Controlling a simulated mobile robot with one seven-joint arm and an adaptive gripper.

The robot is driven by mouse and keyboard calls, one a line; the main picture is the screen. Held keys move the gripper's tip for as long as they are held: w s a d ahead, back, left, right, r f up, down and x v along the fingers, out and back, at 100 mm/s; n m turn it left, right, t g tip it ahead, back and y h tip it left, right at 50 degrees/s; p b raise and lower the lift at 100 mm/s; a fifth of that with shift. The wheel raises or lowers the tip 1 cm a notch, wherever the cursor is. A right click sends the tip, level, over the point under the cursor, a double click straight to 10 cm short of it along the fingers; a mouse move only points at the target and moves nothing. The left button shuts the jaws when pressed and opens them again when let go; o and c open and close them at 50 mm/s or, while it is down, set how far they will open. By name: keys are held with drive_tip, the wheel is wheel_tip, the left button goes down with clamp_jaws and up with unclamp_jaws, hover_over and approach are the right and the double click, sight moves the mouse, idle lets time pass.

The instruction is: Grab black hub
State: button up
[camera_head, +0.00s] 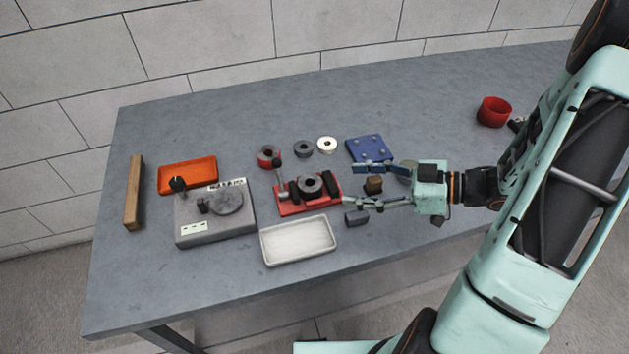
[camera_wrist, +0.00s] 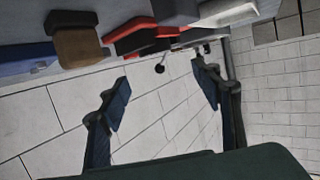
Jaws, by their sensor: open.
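A dark ring-shaped hub (camera_head: 310,186) sits on the red fixture (camera_head: 290,209) in the middle of the table, between black blocks. A dark grey ring (camera_head: 303,149) lies behind it, between a red ring (camera_head: 268,156) and a white ring (camera_head: 327,145). I cannot tell for sure which dark ring is the black hub. My gripper (camera_head: 358,186) is open and empty, to the right of the fixture, fingers pointing left. In the wrist view my gripper (camera_wrist: 164,92) has wide-apart fingers with nothing between them. The red fixture (camera_wrist: 140,38) shows above them; no hub is clear there.
A brown block (camera_head: 373,185) and a small dark cylinder (camera_head: 357,216) are close to my fingers. A blue plate (camera_head: 368,148) lies behind. A white tray (camera_head: 299,242), grey device (camera_head: 214,228), orange tray (camera_head: 187,176) and wooden bar (camera_head: 134,193) stand left. A red cup (camera_head: 494,112) stands right.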

approach(305, 182)
drive_tip(key=shift+s+a, duration=0.15)
drive_tip(key=shift+a, duration=0.55)
drive_tip(key=x, duration=0.3)
drive_tip(key=b+x, duration=0.1)
drive_tip(key=x, duration=0.1)
drive_tip(key=shift+w+d+f, duration=0.1)
drive_tip(key=shift+w+f, duration=0.1)
drive_tip(key=shift+w, duration=0.1)
clamp_jaws()
drive_tip(key=shift+r, duration=0.1)
